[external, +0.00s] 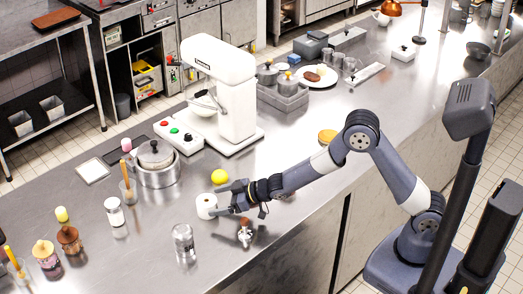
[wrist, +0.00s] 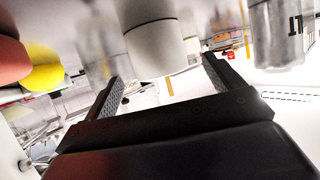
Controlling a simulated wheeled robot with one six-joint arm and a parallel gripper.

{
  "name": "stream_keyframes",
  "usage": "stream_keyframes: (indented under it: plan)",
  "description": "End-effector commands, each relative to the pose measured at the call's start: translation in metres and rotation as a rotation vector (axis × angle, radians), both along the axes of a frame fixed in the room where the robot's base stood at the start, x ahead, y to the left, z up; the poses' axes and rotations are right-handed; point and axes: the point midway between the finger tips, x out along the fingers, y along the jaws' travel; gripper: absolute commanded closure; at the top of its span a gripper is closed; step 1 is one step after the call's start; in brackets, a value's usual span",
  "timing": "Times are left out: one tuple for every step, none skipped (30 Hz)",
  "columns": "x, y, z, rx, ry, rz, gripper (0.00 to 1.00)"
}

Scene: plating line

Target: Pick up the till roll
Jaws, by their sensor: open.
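The till roll (external: 206,206) is a white upright cylinder with a dark hole in its top, standing on the steel counter (external: 140,262). My gripper (external: 219,200) is low over the counter, with its fingers pointing left at the roll. In the wrist view the roll (wrist: 157,47) is between the two fingertips of my gripper (wrist: 160,72) and slightly beyond them. The fingers are spread, and a gap shows on either side of the roll. I cannot tell how far the fingers reach along its sides.
A yellow ball (external: 219,176) lies just behind the roll; it also shows in the wrist view (wrist: 42,68). A white mixer (external: 220,95) stands behind.

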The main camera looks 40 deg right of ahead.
Motion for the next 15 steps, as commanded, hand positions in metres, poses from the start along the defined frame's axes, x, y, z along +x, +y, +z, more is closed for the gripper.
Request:
stream_keyframes:
  plan:
    - [0.005,0.004,-0.001,0.000,0.001,0.001,0.12]
    - [0.007,0.006,-0.002,-0.001,0.001,0.000,0.12]
    - [0.011,0.009,-0.005,-0.001,0.001,0.000,0.12]
    - [0.013,0.011,-0.006,-0.001,0.001,0.000,0.12]
    - [0.015,0.013,-0.007,-0.001,0.001,0.000,0.12]
    - [0.018,0.015,-0.009,-0.001,0.002,0.000,0.12]
    - [0.019,0.016,-0.010,-0.001,0.002,0.000,0.12]
    - [0.020,0.017,-0.010,-0.001,0.001,-0.001,0.12]
    - [0.021,0.017,-0.010,0.000,0.000,-0.001,0.12]
    - [0.022,0.018,-0.011,-0.001,0.001,-0.001,0.12]
    - [0.022,0.018,-0.011,-0.001,0.001,-0.001,0.12]
    - [0.022,0.018,-0.012,-0.001,0.001,-0.001,0.12]
    - [0.022,0.018,-0.012,-0.001,0.001,-0.001,0.12]
    - [0.022,0.018,-0.012,-0.001,0.001,-0.001,0.12]
    - [0.022,0.018,-0.012,-0.001,0.001,-0.001,0.12]
